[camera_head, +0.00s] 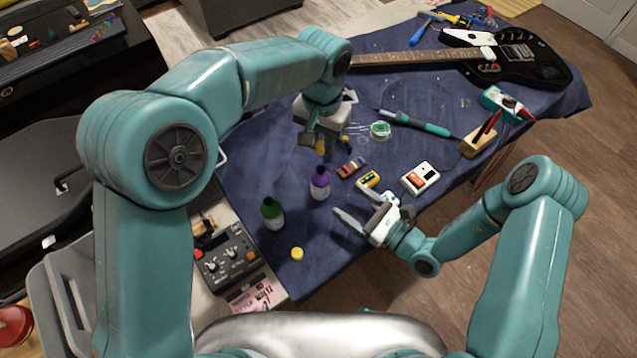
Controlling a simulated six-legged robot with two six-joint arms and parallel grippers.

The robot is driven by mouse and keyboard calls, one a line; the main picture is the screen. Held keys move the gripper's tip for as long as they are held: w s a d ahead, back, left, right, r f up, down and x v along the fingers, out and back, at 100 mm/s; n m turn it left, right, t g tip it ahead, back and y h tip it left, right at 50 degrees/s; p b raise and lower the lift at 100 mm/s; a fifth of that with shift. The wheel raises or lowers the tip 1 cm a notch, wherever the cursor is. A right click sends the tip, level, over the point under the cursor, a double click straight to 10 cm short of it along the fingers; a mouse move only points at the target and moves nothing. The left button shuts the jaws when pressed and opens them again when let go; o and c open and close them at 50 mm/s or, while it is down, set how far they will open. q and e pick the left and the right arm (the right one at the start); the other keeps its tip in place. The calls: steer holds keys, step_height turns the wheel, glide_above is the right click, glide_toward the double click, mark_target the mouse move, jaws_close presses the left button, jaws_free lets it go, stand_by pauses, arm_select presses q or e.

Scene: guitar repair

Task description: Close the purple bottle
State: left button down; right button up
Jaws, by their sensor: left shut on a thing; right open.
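The purple bottle (320,187) stands upright on the dark blue cloth near the middle, with a pale label low on its side. My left gripper (318,146) is above and slightly behind it in the picture, pointing down. It is shut on a small yellow cap (320,147), which is partly hidden by the fingers. The cap appears apart from the bottle. My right gripper (362,222) is open and empty, low over the cloth to the right of and in front of the purple bottle.
A green bottle (272,214) stands left of the purple one. Another yellow cap (297,253) lies in front. Small pedals (420,178), a soldering iron (415,122), a solder spool (380,130) and a black guitar (515,60) lie farther back. A grey device (228,258) sits at the left edge.

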mark_target(315, 178)
steer(key=x, duration=1.1)
steer(key=shift+w+a, duration=0.2)
steer(key=shift+a, duration=0.15)
steer(key=shift+f, duration=0.1)
arm_select(q)
steer(key=shift+a, duration=0.1)
arm_select(e)
jaws_close()
arm_select(q)
steer(key=shift+f, duration=2.55)
steer(key=shift+f, duration=0.1)
steer(key=shift+f, duration=0.8)
steer(key=shift+f, duration=0.55)
